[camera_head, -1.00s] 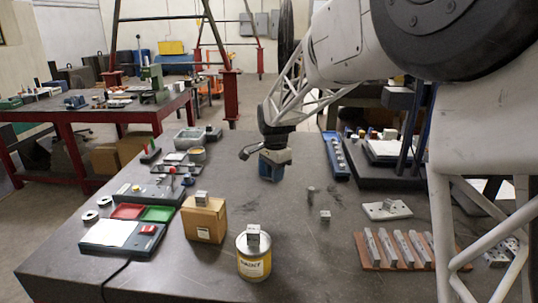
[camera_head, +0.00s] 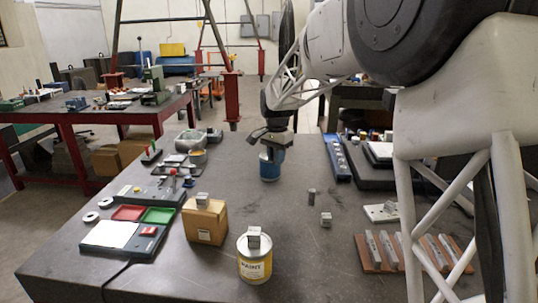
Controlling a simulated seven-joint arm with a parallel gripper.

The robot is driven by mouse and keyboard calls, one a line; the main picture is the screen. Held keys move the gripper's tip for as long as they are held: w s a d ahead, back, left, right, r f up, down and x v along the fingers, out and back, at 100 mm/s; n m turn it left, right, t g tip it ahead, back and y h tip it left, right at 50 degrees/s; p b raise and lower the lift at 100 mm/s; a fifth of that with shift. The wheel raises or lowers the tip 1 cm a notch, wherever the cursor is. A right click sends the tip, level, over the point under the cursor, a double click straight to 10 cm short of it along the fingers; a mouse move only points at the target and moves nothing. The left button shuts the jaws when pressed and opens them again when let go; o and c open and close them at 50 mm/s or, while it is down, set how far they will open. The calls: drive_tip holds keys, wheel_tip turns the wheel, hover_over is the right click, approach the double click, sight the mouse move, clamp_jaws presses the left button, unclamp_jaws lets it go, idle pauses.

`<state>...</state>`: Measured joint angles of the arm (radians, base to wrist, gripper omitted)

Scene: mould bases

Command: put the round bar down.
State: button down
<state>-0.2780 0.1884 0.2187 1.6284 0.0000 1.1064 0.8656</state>
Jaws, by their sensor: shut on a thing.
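My gripper (camera_head: 271,147) is at the far middle of the table, directly above a blue can (camera_head: 271,167). It is shut on a small piece, taken to be the round bar, which the fingers mostly hide. I cannot tell whether the piece touches the can's top. A short dark grey upright piece (camera_head: 311,197) stands apart on the table, to the right and nearer.
A yellow paint can (camera_head: 254,264) and a cardboard box (camera_head: 205,220) each carry a metal block. A metal cube (camera_head: 326,219) sits right of centre. A blue rail (camera_head: 337,158) lies right of my gripper. The table's middle is mostly clear.

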hover_over(267, 157)
drive_tip(key=shift+w+f, duration=0.25)
drive_tip(key=shift+f, duration=0.5)
idle(0.3)
drive_tip(key=shift+f, duration=1.75)
drive_tip(key=shift+f, duration=0.15)
drive_tip(key=c, duration=1)
unclamp_jaws()
wheel_tip(267, 157, up, 12)
drive_tip(key=shift+r, duration=0.15)
drive_tip(key=shift+s+d, duration=0.1)
